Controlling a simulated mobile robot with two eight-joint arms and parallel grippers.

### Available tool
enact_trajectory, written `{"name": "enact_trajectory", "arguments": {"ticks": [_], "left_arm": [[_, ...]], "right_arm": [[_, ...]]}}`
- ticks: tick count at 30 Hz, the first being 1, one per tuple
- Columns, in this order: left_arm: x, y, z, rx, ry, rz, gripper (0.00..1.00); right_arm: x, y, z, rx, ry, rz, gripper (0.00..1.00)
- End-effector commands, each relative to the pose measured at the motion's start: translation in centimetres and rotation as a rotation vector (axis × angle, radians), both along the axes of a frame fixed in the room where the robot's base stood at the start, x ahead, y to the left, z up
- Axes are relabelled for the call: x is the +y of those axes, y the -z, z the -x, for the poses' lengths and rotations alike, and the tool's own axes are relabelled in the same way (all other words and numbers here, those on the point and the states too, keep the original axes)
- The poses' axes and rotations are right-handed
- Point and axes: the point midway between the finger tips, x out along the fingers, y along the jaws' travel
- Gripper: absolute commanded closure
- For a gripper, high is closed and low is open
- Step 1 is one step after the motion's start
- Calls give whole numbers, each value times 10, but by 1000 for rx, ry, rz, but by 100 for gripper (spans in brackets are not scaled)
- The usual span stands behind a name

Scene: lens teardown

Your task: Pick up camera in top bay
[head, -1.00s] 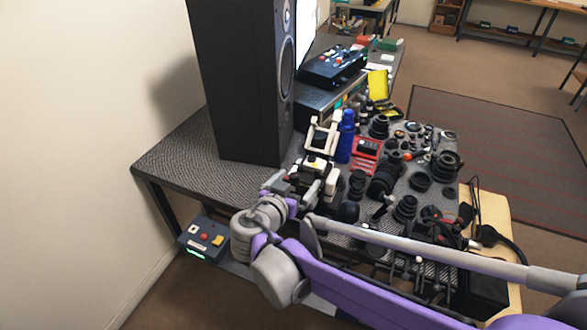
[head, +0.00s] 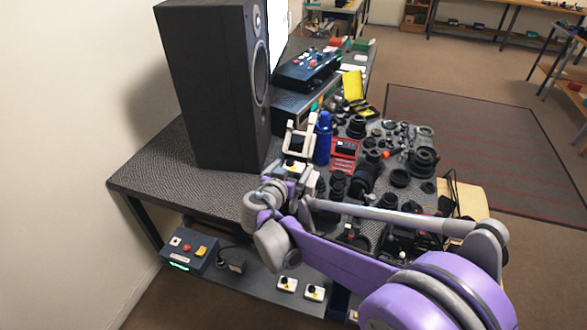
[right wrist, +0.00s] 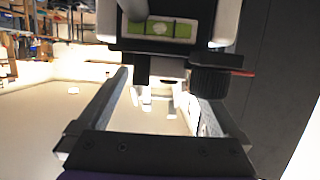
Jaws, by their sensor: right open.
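I cannot pick out a camera for certain among the many dark items on the table. My right arm hides part of the table's near side. My left gripper is not in view.
A tall black speaker (head: 212,85) stands on the grey table (head: 150,165). Several black lens parts, such as one at the right (head: 424,160), crowd the table. A control box (head: 190,250) sits on the lower shelf, with two small white units (head: 287,285).

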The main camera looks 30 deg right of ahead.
Motion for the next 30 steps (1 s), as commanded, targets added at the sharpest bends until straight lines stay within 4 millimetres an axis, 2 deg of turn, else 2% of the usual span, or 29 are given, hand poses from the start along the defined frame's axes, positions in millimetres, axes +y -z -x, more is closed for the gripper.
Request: {"name": "enact_trajectory", "arguments": {"ticks": [4, 18, 26, 30], "left_arm": [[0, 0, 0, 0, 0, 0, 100], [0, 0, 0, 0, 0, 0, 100], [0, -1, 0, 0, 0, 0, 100], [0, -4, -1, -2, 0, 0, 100]], "right_arm": [[0, 0, 0, 0, 0, 0, 0], [1, 0, 0, 0, 0, 0, 84], [1, -3, 0, 0, 0, 0, 84], [1, -22, 0, -1, 0, -1, 84]]}}
